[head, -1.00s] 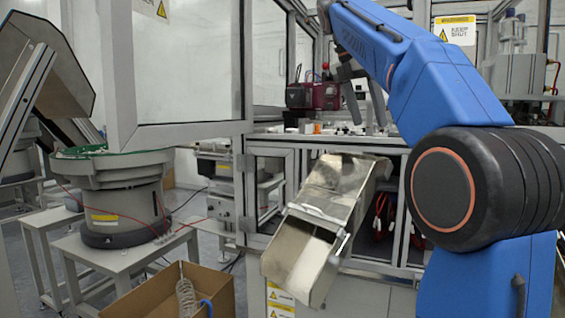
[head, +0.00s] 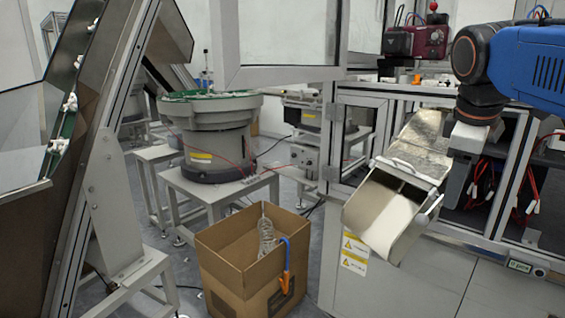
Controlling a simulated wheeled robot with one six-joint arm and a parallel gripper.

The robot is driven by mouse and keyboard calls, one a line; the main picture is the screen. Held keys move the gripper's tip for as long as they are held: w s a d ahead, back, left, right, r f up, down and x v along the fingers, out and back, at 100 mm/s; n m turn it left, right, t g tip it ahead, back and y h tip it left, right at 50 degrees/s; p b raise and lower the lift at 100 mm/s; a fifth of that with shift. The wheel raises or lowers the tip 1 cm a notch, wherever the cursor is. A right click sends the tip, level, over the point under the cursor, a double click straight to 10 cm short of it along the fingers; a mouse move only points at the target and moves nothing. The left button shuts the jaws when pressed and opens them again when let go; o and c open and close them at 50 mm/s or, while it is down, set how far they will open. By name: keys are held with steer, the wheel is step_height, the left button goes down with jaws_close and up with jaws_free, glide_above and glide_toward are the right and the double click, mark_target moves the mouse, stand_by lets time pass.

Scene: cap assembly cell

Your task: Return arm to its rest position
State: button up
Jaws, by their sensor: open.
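My blue arm comes in from the right edge of the head view, with its dark wrist joint pointing down. My gripper (head: 459,178) hangs below the wrist, at the right side of the shiny metal chute (head: 424,140). Its jaws are open, with nothing seen between them. The fingers are small and partly hard to make out against the dark cabinet opening. I cannot tell whether the gripper touches the chute.
The cabinet frame (head: 505,180) is close behind my gripper. An open cardboard box (head: 236,285) with a clear coiled or bottle-like item stands on the floor. A bowl feeder (head: 212,140) stands behind it, and a conveyor (head: 95,170) is at the left.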

steer(key=s+a+f+m, duration=0.2)
steer(key=s+f+m, duration=0.1)
steer(key=f, duration=0.5)
steer(key=s+a+f+m+t+y, duration=0.1)
steer(key=s+a+f+m, duration=0.1)
steer(key=s+f, duration=0.3)
steer(key=s+a+f+m+y, duration=0.1)
steer(key=s+f+m, duration=0.3)
steer(key=f, duration=0.8)
steer(key=shift+s+a+f, duration=0.15)
steer(key=shift+s+a, duration=0.3)
steer(key=shift+a, duration=0.1)
steer(key=shift+w, duration=0.1)
